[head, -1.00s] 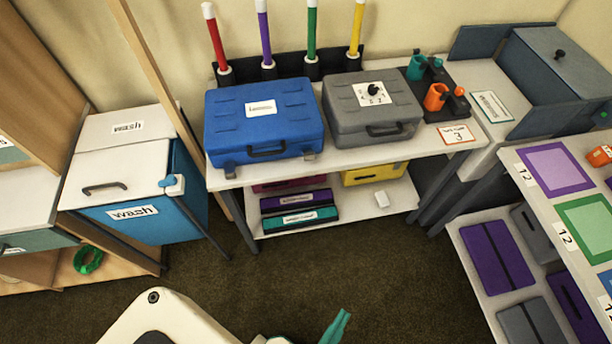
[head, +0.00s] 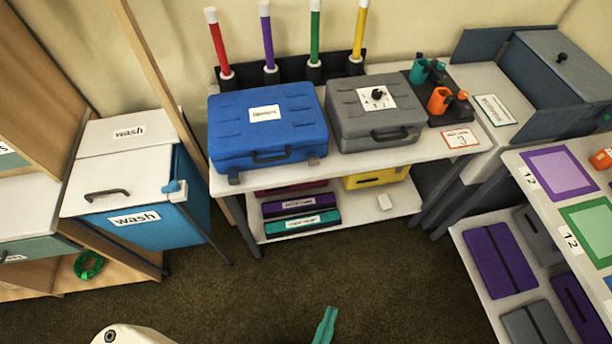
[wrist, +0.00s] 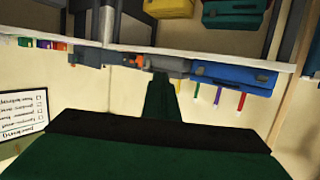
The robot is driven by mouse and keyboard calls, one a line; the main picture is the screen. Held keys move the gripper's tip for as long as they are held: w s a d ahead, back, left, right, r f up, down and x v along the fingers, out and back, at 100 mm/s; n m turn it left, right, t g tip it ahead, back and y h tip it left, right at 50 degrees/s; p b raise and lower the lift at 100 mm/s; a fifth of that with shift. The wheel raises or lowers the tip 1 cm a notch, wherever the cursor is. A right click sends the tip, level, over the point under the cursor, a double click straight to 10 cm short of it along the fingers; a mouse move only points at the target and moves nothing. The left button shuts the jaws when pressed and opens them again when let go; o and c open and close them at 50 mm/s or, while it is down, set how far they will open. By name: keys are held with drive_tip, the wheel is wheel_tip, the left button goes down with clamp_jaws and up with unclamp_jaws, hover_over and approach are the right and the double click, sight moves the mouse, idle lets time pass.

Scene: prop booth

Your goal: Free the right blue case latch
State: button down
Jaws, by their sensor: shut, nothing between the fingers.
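The blue case (head: 262,122) lies closed on the white table, with its handle facing me. Its right latch (head: 313,161) is a small grey piece at the lower right of the front. Its left latch (head: 234,179) is a similar grey piece at the lower left. Whether either is fastened is too small to tell. My gripper (head: 325,326) shows teal fingers, shut and empty, at the bottom of the head view, well short of the table. In the wrist view my gripper (wrist: 162,98) is dark green, and the blue case (wrist: 235,76) appears upside down, apart from it.
A grey case (head: 375,118) with a dial stands right beside the blue case. Coloured rods (head: 269,40) stand behind. Teal and orange cups (head: 440,98) are at the right. A wash bin (head: 150,220) stands left, another table (head: 560,175) right. The floor before the table is clear.

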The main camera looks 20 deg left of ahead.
drive_tip(key=shift+f, duration=0.1)
drive_tip(key=w+a+f+n+t+y, duration=0.3)
drive_tip(key=w+f+n+t, duration=0.2)
drive_tip(key=w+f+n, duration=0.6)
drive_tip(key=w+a+f+n+t+y, duration=0.1)
drive_tip(key=w+a+n+y, duration=0.3)
drive_tip(key=w+n+y, duration=0.2)
drive_tip(key=w+a+f+n+t+y, duration=0.1)
drive_tip(key=w+a+n+y, duration=0.3)
drive_tip(key=w, duration=0.6)
drive_tip(key=n+y, duration=0.2)
drive_tip(key=n, duration=0.1)
drive_tip(key=shift+w+a+f+n, duration=0.25)
drive_tip(key=shift+f+n, duration=0.1)
drive_tip(key=shift+n, duration=0.05)
approach(313, 160)
drive_tip(key=x, duration=0.4)
drive_tip(key=shift+w+a, duration=0.1)
drive_tip(key=shift+w, duration=0.15)
drive_tip(key=shift+r, duration=0.15)
